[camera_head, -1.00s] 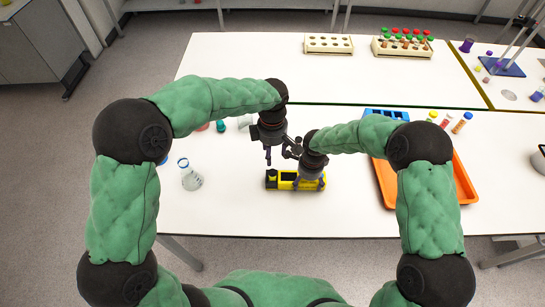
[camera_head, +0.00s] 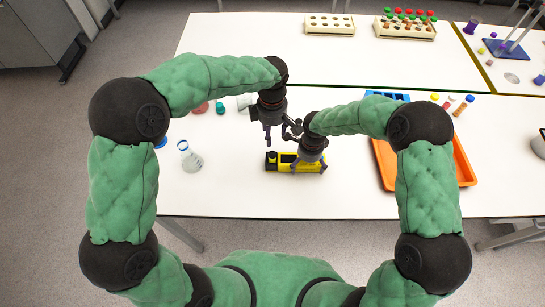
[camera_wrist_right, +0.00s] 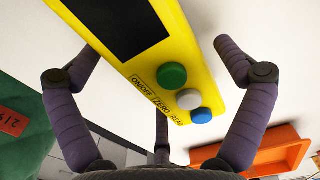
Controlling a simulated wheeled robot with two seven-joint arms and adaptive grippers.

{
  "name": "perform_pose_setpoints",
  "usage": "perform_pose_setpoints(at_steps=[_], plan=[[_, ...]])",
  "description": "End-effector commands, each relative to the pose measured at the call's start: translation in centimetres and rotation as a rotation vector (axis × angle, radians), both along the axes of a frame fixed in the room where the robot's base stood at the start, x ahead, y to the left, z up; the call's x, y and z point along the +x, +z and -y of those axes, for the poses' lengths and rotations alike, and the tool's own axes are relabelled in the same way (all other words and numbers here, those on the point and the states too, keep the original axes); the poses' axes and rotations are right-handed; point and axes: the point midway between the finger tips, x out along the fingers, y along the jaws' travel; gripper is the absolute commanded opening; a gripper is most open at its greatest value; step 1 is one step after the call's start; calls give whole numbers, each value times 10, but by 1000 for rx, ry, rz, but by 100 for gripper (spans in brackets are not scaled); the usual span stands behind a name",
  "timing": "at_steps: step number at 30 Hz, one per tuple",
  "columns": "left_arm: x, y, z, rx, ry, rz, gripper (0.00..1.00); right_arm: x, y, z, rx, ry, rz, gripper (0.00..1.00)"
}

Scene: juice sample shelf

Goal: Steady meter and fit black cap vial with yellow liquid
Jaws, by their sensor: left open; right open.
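The yellow meter (camera_head: 285,167) lies on the white table in front of me, its dark screen facing up. In the right wrist view the meter (camera_wrist_right: 175,55) shows a black screen and green, white and blue buttons. My right gripper (camera_head: 309,168) is open over the meter's right part. In its wrist view the fingers are spread on both sides, and contact cannot be told. My left gripper (camera_head: 267,141) is open and empty above the meter's left end. A small dark round part (camera_head: 271,155) shows on that end. I cannot make out a black cap vial with yellow liquid.
A glass flask (camera_head: 190,160) stands left of the meter. Vial racks (camera_head: 405,28) stand on the far table. The table's front middle is clear.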

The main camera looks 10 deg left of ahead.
Motion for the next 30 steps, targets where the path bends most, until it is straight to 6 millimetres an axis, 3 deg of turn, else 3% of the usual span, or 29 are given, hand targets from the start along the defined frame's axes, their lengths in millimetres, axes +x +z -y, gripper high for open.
perform_pose_setpoints(at_steps=[8,21,30], plan=[[0,0,0,0,0,0,55,1,9,0,-1,0,3,100],[0,0,0,0,0,0,55,1,89,0,0,1,5,100],[0,0,0,0,0,0,55,0,118,0,0,1,1,100]])
